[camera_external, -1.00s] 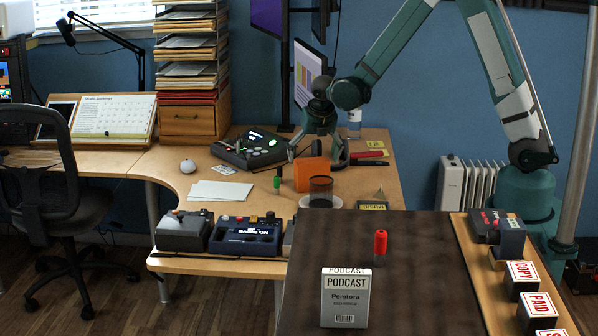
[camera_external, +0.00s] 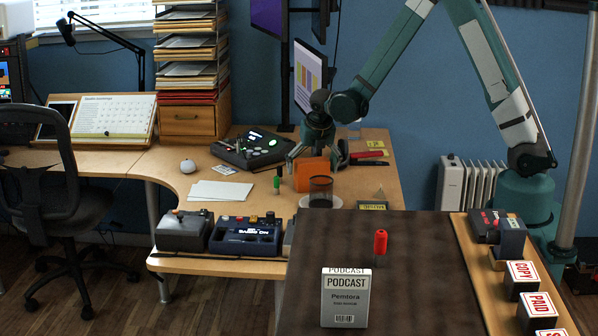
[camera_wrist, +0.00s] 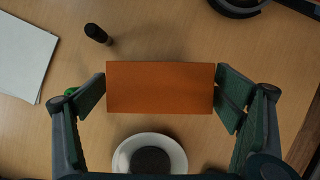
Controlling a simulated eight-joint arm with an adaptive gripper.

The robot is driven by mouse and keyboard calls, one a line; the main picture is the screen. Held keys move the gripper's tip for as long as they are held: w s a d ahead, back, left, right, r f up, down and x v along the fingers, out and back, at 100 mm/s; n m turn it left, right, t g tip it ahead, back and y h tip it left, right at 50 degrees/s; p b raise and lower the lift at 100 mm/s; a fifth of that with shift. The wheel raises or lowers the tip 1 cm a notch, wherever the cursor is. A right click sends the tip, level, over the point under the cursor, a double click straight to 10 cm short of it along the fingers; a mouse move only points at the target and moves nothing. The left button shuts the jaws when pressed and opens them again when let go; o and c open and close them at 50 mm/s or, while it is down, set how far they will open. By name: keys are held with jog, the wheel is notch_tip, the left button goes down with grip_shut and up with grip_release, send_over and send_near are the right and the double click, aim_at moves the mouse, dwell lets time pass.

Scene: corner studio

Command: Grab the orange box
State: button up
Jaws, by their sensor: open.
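The orange box (camera_external: 311,175) stands on the light wooden desk in the external view, behind a dark cup. In the wrist view the orange box (camera_wrist: 160,88) lies between the two green fingers of my gripper (camera_wrist: 162,98). My gripper (camera_external: 314,160) is lowered over the box from above, one finger on each side. The fingers are open. The left pad is very near the box's left edge and the right pad is near its right edge; I cannot tell whether either touches.
A dark cup on a white saucer (camera_wrist: 120,160) stands close to the box. A green marker (camera_external: 277,180) stands to the left, with white paper (camera_external: 220,190) beyond it. A black control device (camera_external: 249,148) and headphones (camera_wrist: 240,5) are nearby.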

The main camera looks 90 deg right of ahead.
dwell(0.3)
jog(key=c, duration=1.1)
jog(key=shift+o, duration=0.2)
jog(key=shift+r, duration=0.1)
jog(key=shift+r+p, duration=0.95)
jog(key=shift+r, duration=4)
